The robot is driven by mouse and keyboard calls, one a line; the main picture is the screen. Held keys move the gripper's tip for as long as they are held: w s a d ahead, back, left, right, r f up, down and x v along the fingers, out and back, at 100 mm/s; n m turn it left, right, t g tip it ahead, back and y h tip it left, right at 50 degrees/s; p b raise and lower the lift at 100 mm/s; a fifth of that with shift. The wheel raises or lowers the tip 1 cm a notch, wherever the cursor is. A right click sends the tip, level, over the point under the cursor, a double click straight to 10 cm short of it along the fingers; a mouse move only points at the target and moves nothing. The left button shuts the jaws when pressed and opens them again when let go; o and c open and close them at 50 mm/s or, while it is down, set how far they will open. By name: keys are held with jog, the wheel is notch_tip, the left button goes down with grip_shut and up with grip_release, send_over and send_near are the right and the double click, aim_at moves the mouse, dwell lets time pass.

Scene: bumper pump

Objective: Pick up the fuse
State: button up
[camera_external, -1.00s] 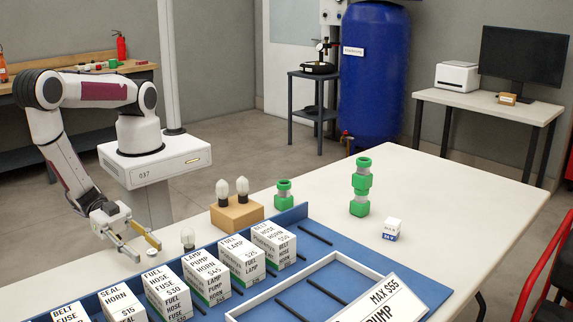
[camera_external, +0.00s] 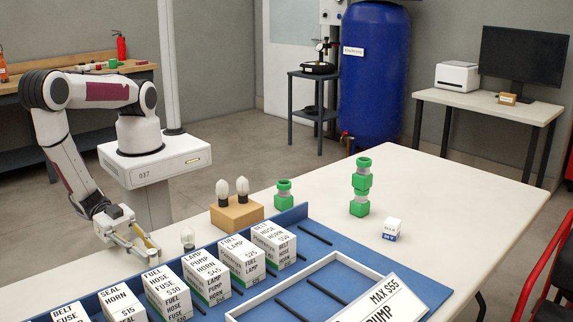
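My gripper (camera_external: 148,251) is low over the near-left part of the white table, behind the row of boxes. Its yellowish fingers point down and right. A small pale piece, perhaps the fuse, showed at this spot earlier; the fingers now cover most of it, so I cannot tell whether they are around it or touching it. I cannot see the gap between the fingertips clearly. A clear bulb-like piece (camera_external: 188,238) stands upright on the table just right of my gripper.
White labelled boxes (camera_external: 167,293) stand in a row on the blue tray (camera_external: 402,289), close in front of my gripper. A wooden block (camera_external: 237,213) holds two bulbs. The table's far right is clear.

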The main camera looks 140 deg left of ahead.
jog(key=shift+r, duration=0.2)
dwell(0.3)
jog(key=shift+r, duration=4.8)
